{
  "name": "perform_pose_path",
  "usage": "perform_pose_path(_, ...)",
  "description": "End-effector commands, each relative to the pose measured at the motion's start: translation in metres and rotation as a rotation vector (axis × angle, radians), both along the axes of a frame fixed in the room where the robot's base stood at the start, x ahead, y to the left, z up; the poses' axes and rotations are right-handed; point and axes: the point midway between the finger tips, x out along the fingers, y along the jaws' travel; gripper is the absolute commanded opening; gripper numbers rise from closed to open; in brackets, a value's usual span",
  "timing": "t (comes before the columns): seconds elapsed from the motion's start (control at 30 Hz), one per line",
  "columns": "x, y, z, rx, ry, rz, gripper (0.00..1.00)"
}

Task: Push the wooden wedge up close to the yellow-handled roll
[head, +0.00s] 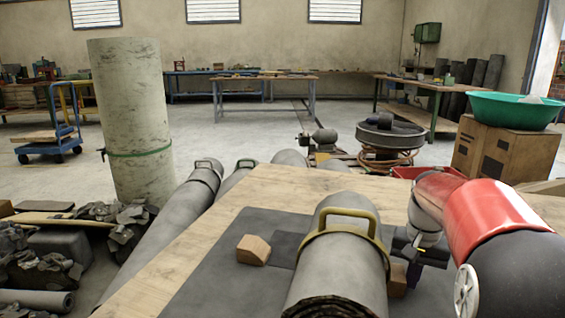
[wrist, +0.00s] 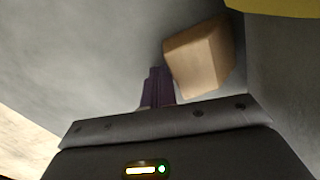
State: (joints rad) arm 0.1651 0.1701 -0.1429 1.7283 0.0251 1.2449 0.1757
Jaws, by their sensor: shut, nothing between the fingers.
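The yellow-handled roll (head: 336,272) is a grey sheet roll lying on a dark mat on the wooden table, with a yellow handle and band. One wooden wedge (head: 253,250) sits on the mat left of the roll, apart from it. Another wooden wedge (head: 397,281) is at the roll's right side, partly hidden by the roll; it looks close, but contact is unclear. My gripper (head: 413,277) is low on the right side, shut and empty. In the wrist view, its purple fingertips (wrist: 157,82) are right beside a wedge (wrist: 200,57), apparently the right one, with the yellow band (wrist: 275,6) beyond.
The wooden table (head: 265,188) has bare room at its far left. My red and black arm covers its right side. Long grey rolls (head: 180,205) lean along the left edge. A tall upright roll (head: 130,120) and a box with a green basin (head: 513,110) stand beyond.

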Motion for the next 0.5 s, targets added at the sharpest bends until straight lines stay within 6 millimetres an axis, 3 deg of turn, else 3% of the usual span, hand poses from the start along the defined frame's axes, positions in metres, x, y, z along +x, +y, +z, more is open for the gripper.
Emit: perform_pose_path(0.5, 0.0024, 0.0096, -0.0006, 0.002, 0.001, 0.003, 0.0)
